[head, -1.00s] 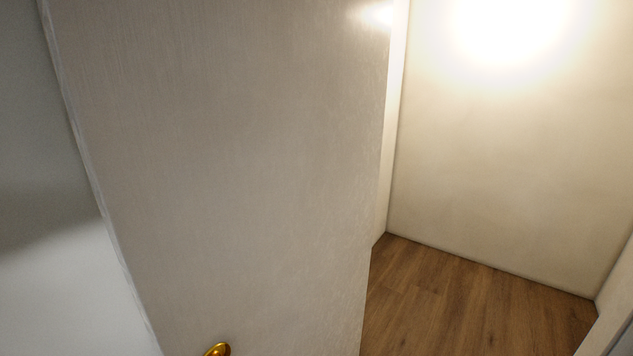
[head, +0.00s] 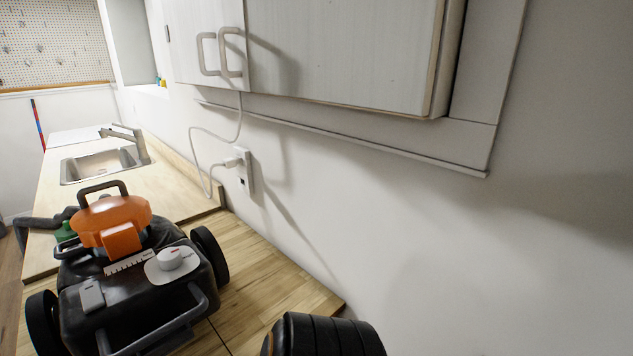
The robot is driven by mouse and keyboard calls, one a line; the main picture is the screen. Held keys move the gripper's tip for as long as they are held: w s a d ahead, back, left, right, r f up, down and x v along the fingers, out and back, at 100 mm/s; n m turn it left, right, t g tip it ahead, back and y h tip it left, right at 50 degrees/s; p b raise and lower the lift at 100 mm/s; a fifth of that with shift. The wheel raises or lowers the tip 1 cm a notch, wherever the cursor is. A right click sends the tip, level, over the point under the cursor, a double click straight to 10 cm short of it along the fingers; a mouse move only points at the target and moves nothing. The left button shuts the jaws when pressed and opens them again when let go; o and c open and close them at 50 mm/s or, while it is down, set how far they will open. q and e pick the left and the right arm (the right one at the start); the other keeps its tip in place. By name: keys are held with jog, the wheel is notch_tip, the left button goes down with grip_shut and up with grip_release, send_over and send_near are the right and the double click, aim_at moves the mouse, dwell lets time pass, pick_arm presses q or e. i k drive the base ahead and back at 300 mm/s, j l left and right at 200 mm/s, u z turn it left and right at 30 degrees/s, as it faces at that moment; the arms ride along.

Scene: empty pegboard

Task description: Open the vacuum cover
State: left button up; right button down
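A vacuum-like machine stands on the wooden worktop at the lower left of the head view. It has an orange cover (head: 110,222) with a dark carry handle on top. The cover looks closed on the dark body (head: 140,302). The body has black wheels at its sides, a bar handle at the near end, and a round white knob (head: 171,258) on a light plate. Neither of my grippers is in view.
A black ribbed cylinder (head: 322,336), unclear what, shows at the bottom edge. A white wall cabinet (head: 340,55) hangs above the wooden worktop (head: 262,286). A sink (head: 100,165), a wall outlet (head: 243,171) with a cable, and an empty pegboard (head: 52,43) lie beyond.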

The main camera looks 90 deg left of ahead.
aim_at(113, 223)
jog(key=u, duration=2.75)
jog(key=i+j+u, duration=0.1)
jog(key=u, duration=1.2)
jog(key=k+j, duration=0.1)
jog(key=j, duration=0.5)
jog(key=k+j, duration=0.15)
jog(key=j, duration=0.45)
jog(key=k+j+u, duration=0.1)
jog(key=j, duration=0.45)
jog(key=k+j, duration=0.1)
jog(key=j, duration=0.5)
